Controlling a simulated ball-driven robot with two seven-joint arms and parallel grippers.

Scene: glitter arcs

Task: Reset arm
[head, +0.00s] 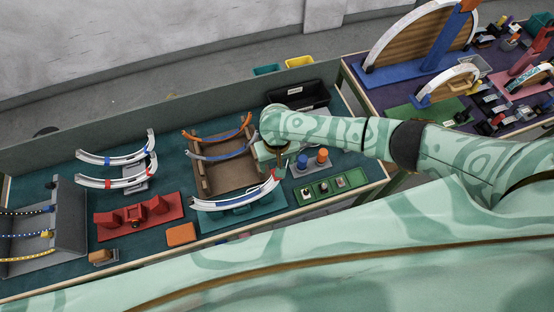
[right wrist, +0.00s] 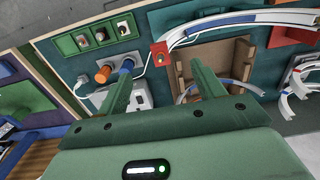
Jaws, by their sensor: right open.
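My right arm reaches in from the right in the head view, over the teal workbench (head: 170,165). My right gripper (head: 264,158) hangs near the right side of a brown wooden tray (head: 235,178). In the right wrist view the two green fingers of this gripper (right wrist: 163,84) stand wide apart, and I see nothing held between them. A large white arc (right wrist: 225,22) with a red end piece (right wrist: 161,55) lies beyond the fingertips. My left gripper does not show in either view.
An orange knob (head: 321,156) and a green switch panel (head: 325,188) stand right of the gripper. A black bin (head: 300,97) is behind it. White arcs (head: 115,157), a red fixture (head: 140,214) and an orange block (head: 181,235) are at left.

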